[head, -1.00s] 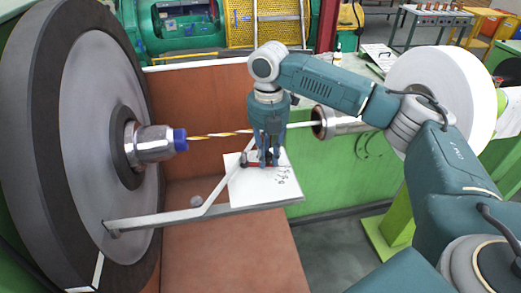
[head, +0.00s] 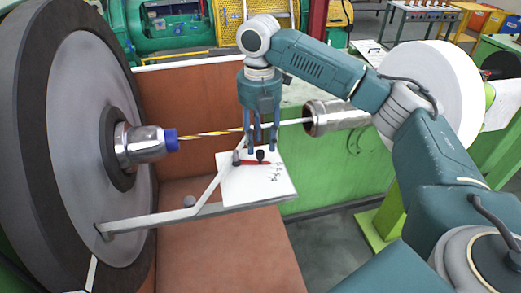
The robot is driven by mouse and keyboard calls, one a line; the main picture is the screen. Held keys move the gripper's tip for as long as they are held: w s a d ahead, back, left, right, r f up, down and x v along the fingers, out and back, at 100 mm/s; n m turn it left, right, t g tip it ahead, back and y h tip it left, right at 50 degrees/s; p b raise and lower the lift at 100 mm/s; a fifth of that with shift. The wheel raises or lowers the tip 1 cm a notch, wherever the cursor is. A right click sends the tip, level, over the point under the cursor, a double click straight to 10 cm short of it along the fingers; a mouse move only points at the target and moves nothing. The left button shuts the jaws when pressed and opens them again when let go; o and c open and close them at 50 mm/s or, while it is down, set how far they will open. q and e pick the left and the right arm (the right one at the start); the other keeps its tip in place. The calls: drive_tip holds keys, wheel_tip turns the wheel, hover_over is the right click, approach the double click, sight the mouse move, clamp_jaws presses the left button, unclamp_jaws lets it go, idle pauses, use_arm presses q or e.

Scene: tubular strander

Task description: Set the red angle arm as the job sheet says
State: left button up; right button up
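The small red angle arm (head: 250,162) lies on a white plate (head: 240,187) carried by a grey metal bracket (head: 160,218). A dark knob (head: 261,154) stands on the red arm toward its right end, and its left end is at a dark pivot. Dark scale marks show on the plate to the right of the arm; they are too small to read. My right gripper (head: 262,149) points down just above and behind the red arm, with its fingers apart and nothing seen between them. My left gripper is out of view.
A yellow-and-white strand (head: 215,134) runs from the blue-tipped nozzle (head: 171,140) behind my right gripper to a metal tube (head: 330,117). A large grey disc (head: 70,130) stands at left. A white sheet (head: 500,105) hangs at right. A clipboard (head: 368,50) lies behind.

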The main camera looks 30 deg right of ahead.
sight(260, 151)
wheel_tip(260, 151, up, 7)
drive_tip(key=shift+r, duration=0.15)
idle(0.6)
